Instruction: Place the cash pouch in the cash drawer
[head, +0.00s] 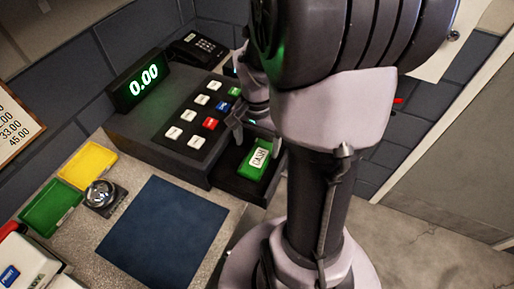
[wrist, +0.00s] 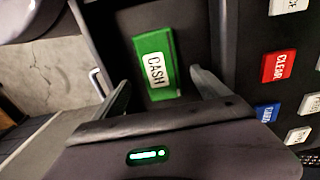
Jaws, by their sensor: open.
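The cash pouch is green with a white CASH label; it lies in the open cash drawer in the head view (head: 252,169) and also shows in the wrist view (wrist: 153,55). The dark cash drawer (head: 237,186) sticks out from the register's right side; its dark floor shows around the pouch in the wrist view (wrist: 192,40). My gripper (head: 245,139) is just above the pouch. In the wrist view its fingers (wrist: 160,95) are spread apart on either side of the pouch's near end, with nothing clamped between them. Part of the drawer is hidden behind my arm.
The register (head: 160,125) has white, red, green and blue keys and a display (head: 140,85) reading 0.00. A phone (head: 197,48) stands behind it. A blue mat (head: 162,232), yellow tray (head: 88,165), green tray (head: 50,207) and round metal item (head: 101,196) occupy the counter.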

